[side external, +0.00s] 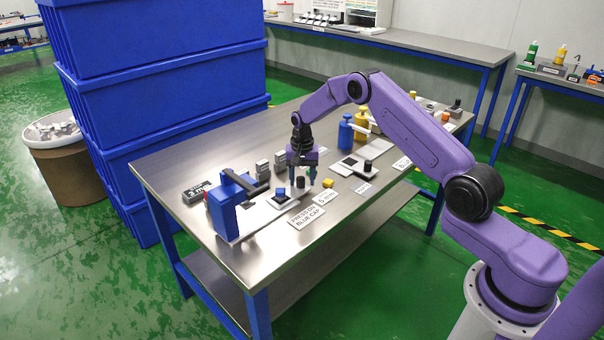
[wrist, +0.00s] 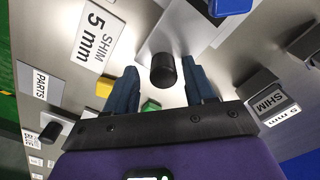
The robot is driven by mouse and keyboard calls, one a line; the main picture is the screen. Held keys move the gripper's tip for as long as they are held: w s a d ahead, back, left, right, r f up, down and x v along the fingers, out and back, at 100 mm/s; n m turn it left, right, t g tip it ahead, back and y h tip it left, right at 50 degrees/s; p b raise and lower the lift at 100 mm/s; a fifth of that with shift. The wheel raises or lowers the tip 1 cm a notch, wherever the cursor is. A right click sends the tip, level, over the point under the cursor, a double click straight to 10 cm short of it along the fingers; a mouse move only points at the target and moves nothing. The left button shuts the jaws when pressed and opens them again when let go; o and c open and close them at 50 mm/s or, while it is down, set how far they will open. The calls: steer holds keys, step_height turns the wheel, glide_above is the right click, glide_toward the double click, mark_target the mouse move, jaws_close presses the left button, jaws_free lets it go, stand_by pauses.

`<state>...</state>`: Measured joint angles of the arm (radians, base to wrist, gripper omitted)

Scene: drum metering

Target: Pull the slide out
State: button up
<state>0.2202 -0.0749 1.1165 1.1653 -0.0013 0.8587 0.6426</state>
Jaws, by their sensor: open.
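The slide (side external: 275,203) is a flat pale plate in front of the blue press (side external: 223,208), with a blue block (side external: 281,192) on it. An upright black knob (side external: 300,183) stands at its right end. In the wrist view the black knob (wrist: 163,72) rises from the pale slide plate (wrist: 188,28), with part of a blue piece (wrist: 230,6) at the top edge. My gripper (side external: 302,177) is over the knob, fingers down and open. In the wrist view my gripper (wrist: 160,68) has one blue finger on each side of the knob, with gaps visible.
A yellow block (side external: 328,183) lies just right of my gripper, beside a 5 mm label (side external: 325,197). Grey blocks (side external: 263,169) stand behind. Another plate with a black knob (side external: 368,164) and blue and yellow bottles (side external: 345,132) are further right.

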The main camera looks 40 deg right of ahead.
step_height(320, 180, up, 17)
steer(key=shift+r, duration=0.2)
stand_by(0.4)
steer(key=s+a+r+n, duration=0.3)
steer(key=s+a+n, duration=0.2)
steer(key=s+a, duration=0.4)
steer(key=s+a+r+n, duration=0.2)
steer(key=s+a+n, duration=0.3)
steer(key=s+a, duration=0.45)
steer(key=s+d+f+n, duration=0.1)
steer(key=s+n, duration=0.4)
steer(key=s, duration=0.8)
steer(key=s+d+f+n, duration=0.1)
steer(key=s+n, duration=0.5)
steer(key=s, duration=0.8)
steer(key=shift+d+f+n, duration=0.2)
steer(key=shift+d+n, duration=0.1)
steer(key=shift+d, duration=0.25)
